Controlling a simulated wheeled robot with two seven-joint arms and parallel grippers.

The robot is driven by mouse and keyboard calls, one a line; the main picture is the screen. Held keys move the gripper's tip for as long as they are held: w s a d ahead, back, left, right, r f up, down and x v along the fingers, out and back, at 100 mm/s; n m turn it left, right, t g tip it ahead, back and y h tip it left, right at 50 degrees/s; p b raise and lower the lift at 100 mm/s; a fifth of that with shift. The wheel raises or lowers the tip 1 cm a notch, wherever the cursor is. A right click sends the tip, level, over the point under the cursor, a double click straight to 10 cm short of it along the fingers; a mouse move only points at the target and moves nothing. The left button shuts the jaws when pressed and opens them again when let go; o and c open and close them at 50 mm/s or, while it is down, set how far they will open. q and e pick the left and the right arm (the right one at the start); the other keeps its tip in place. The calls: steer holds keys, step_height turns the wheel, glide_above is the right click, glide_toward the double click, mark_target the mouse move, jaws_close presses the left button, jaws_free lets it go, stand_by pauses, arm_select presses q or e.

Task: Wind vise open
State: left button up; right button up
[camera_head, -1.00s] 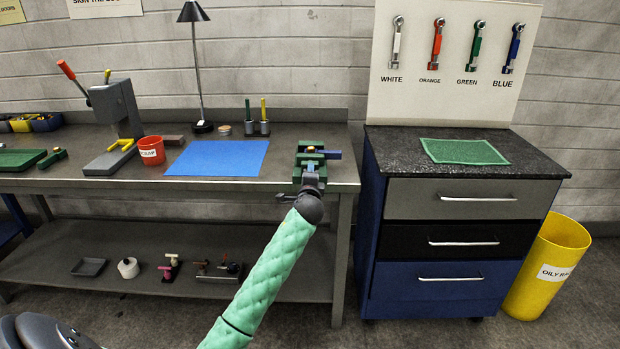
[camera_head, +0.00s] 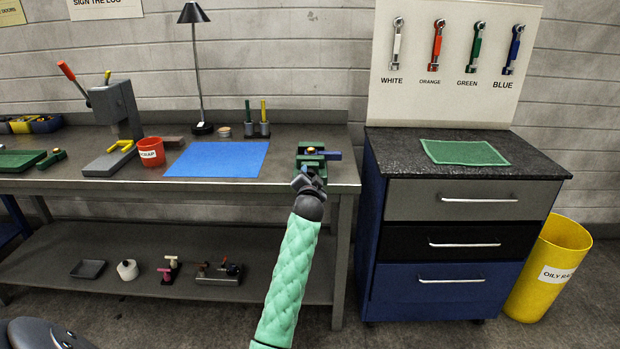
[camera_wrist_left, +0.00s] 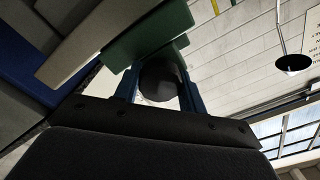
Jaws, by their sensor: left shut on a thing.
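A green block of the vise (camera_wrist_left: 145,40) shows just beyond. The grip itself is small and partly hidden in the head view. My right gripper is out of view.
On the bench (camera_head: 235,190) are a blue mat (camera_head: 217,159), a red cup (camera_head: 151,153), a press (camera_head: 118,115) and a lamp (camera_head: 195,60). A drawer cabinet (camera_head: 460,240) stands close right of the vise, across a narrow gap. A yellow bin (camera_head: 545,270) is farther right.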

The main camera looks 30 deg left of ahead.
arm_select(q)
steer(key=shift+f+n, duration=0.1)
steer(key=shift+n, duration=0.5)
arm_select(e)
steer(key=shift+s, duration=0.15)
arm_select(q)
steer(key=o, duration=1)
steer(key=shift+b+v, duration=0.75)
steer(key=shift+v, duration=3.2)
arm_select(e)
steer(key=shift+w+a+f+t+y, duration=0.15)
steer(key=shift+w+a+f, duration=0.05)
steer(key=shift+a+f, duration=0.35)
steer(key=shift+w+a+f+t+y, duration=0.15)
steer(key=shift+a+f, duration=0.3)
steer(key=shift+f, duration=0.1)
arm_select(q)
steer(key=shift+a, duration=0.1)
